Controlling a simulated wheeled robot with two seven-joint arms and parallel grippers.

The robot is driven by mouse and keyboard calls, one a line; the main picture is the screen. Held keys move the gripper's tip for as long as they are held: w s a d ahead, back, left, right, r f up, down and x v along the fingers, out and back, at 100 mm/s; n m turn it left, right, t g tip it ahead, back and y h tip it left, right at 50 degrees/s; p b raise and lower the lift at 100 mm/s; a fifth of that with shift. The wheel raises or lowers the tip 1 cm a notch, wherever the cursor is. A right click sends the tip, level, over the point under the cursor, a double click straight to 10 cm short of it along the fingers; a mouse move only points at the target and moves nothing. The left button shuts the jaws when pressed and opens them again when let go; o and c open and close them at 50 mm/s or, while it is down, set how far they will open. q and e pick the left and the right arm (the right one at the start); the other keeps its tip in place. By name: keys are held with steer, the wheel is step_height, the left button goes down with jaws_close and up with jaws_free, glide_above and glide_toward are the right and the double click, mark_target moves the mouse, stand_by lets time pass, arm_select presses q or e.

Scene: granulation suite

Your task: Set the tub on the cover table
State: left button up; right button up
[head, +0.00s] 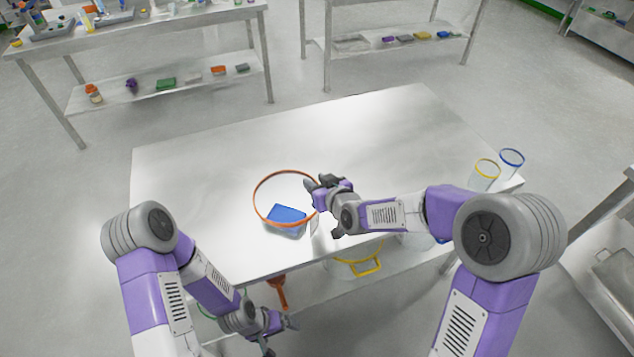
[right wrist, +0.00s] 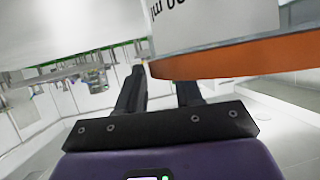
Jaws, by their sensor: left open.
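The tub is a clear round vessel with an orange rim (head: 257,208), upright at the table's front middle, with a blue block (head: 287,214) seen in it. My right gripper (head: 319,182) is at the right side of its rim, with fingers spread. In the right wrist view the orange rim (right wrist: 240,59) and white printed wall pass close to the fingers, hiding part of one; firm contact cannot be told. My left gripper (head: 280,336) is open and empty, low in front of the table's near edge. Which table is the cover table is not marked.
The steel table (head: 200,180) is largely bare at left and back. A yellow-rimmed vessel (head: 486,171) and a blue-rimmed one (head: 512,158) stand at its right corner. Below the front edge are a yellow-handled vessel (head: 365,267) and an orange tool (head: 279,292). Loaded benches stand behind.

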steer(key=shift+r, duration=0.15)
steer(key=p+v, duration=0.2)
steer(key=v, duration=1)
stand_by(0.3)
